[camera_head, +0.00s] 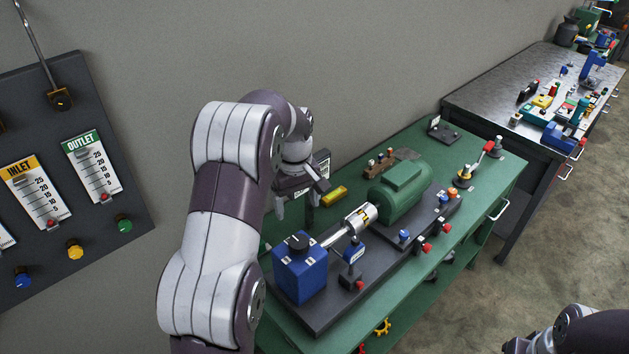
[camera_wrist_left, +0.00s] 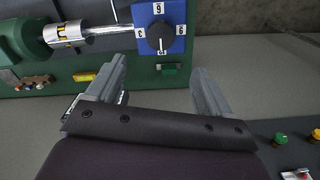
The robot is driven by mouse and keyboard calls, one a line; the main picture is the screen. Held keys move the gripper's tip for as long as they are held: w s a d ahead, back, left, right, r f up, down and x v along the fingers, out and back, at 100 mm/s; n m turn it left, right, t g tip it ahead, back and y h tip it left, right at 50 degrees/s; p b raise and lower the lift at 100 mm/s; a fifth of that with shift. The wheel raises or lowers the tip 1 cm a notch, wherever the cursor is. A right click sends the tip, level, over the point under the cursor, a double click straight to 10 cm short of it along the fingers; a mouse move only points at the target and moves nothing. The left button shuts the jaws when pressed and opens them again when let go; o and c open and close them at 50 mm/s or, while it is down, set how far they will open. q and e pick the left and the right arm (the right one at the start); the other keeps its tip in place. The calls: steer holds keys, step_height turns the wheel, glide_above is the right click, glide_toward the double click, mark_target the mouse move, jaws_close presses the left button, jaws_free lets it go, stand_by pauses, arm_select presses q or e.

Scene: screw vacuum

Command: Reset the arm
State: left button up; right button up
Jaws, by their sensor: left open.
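My left arm comes in from the lower left in the head view and bends over the near-left part of the green table (camera_head: 480,190). Its gripper (camera_head: 300,197) is above the table's back edge, behind the blue box (camera_head: 300,278) with a black knob on top. In the left wrist view the two grey fingers (camera_wrist_left: 160,85) are spread apart with nothing between them. The blue box (camera_wrist_left: 180,42) and its dark knob (camera_wrist_left: 160,38) lie beyond the fingertips, apart from them. A part of my right arm shows at the lower right of the head view; its gripper is not seen.
A green motor (camera_head: 402,190) and a silver coupling (camera_head: 360,217) stand in line with the blue box on a dark base. A yellow block (camera_head: 334,195) lies near the back edge. A wall panel (camera_head: 95,245) with gauges hangs left. A metal workbench (camera_head: 495,85) stands farther back.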

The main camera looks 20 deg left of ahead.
arm_select(q)
steer(key=s+d+f+m+b, duration=0.3)
steer(key=s+d+f+m, duration=0.1)
steer(key=s, duration=0.6)
steer(key=s+d+f+m+t+b, duration=0.1)
steer(key=s+d+f+m+b, duration=0.2)
steer(key=s+d+m, duration=0.3)
steer(key=s+d+b, duration=0.1)
steer(key=s+d, duration=0.1)
steer(key=s, duration=0.1)
steer(key=shift+s+f+m, duration=0.35)
steer(key=shift+m, duration=0.05)
steer(key=shift+s+d, duration=0.15)
steer(key=shift+s, duration=0.05)
steer(key=shift+w, duration=0.15)
